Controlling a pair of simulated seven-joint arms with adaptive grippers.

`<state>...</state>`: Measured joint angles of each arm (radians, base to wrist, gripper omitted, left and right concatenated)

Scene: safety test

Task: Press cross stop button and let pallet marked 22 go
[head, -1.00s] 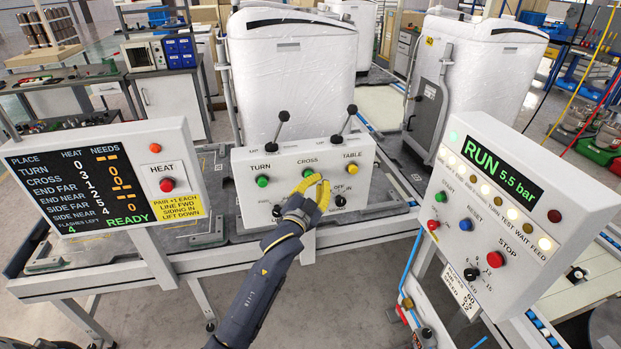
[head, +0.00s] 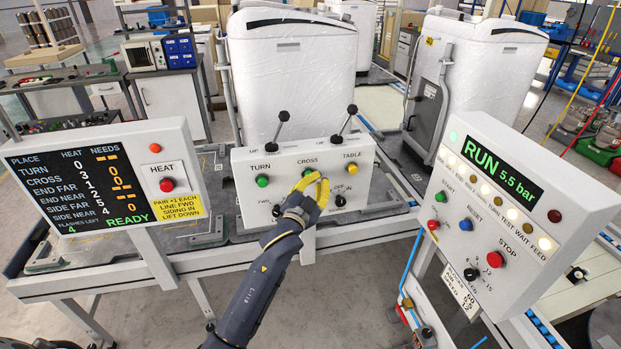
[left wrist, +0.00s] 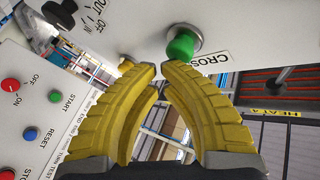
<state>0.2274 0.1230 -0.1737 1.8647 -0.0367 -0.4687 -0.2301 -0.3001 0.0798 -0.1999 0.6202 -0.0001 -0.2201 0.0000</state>
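The green CROSS button (head: 307,173) sits in the middle of the white control box; it also shows in the left wrist view (left wrist: 182,43), just ahead of my fingertips. My left gripper (head: 318,182) has yellow fingers and is in front of the box, just below and right of that button. In the left wrist view its fingertips (left wrist: 158,70) are drawn together with nothing held, and appear apart from the button. A white wrapped unit (head: 291,75) stands behind the box, another (head: 480,75) to the right. I cannot read a 22 on either. My right gripper is not in view.
The box also has a green TURN button (head: 262,181), a yellow TABLE button (head: 352,169) and two levers. A heat display panel (head: 100,180) stands left. A RUN panel (head: 495,215) with a red STOP button (head: 495,259) stands right.

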